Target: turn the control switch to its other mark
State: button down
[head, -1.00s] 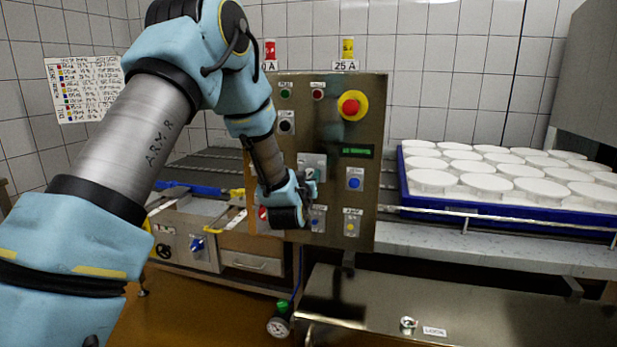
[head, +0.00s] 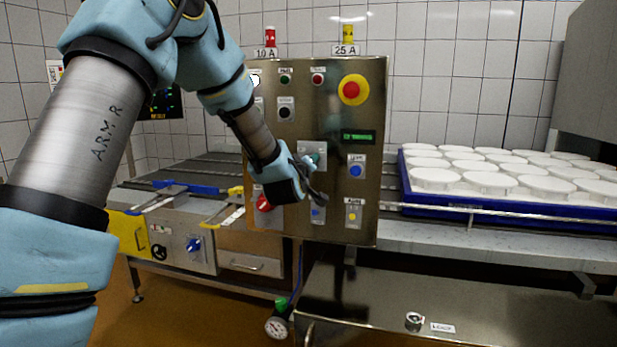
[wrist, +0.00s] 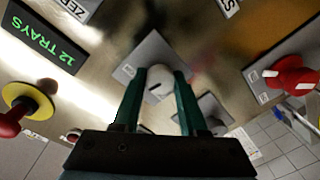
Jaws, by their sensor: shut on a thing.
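The control switch is a pale round knob with a dark pointer line (wrist: 158,84) on a grey square plate in the wrist view. My gripper (wrist: 163,76) has its two teal fingers closed on the knob's sides. In the head view my gripper (head: 312,163) is at the middle of the steel control panel (head: 290,230), in front of the switch's grey plate (head: 317,146). The fingers and hand hide most of the switch there. The marks around the knob cannot be read.
Near the switch are a red-and-yellow stop button (head: 353,90), a green display (head: 358,137), a blue button (head: 356,170), a yellow button (head: 353,216) and a red rotary switch (head: 263,203). A blue tray (head: 440,194) of white moulds stands at the right.

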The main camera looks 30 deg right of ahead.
jog(key=n+b, duration=0.5)
jog(key=n+g+b, duration=0.1)
jog(key=n+b, duration=0.4)
jog(key=shift+f+n+h, duration=0.1)
jog(key=shift+n+h, duration=0.2)
jog(key=shift+h, duration=0.1)
dwell(0.4)
jog(key=shift+c, duration=2.2)
grip_release()
jog(key=shift+a+b, duration=0.1)
jog(key=shift+b, duration=0.2)
jog(key=v, duration=1)
jog(key=shift+s+a+b, duration=0.25)
jog(key=shift+b, duration=0.2)
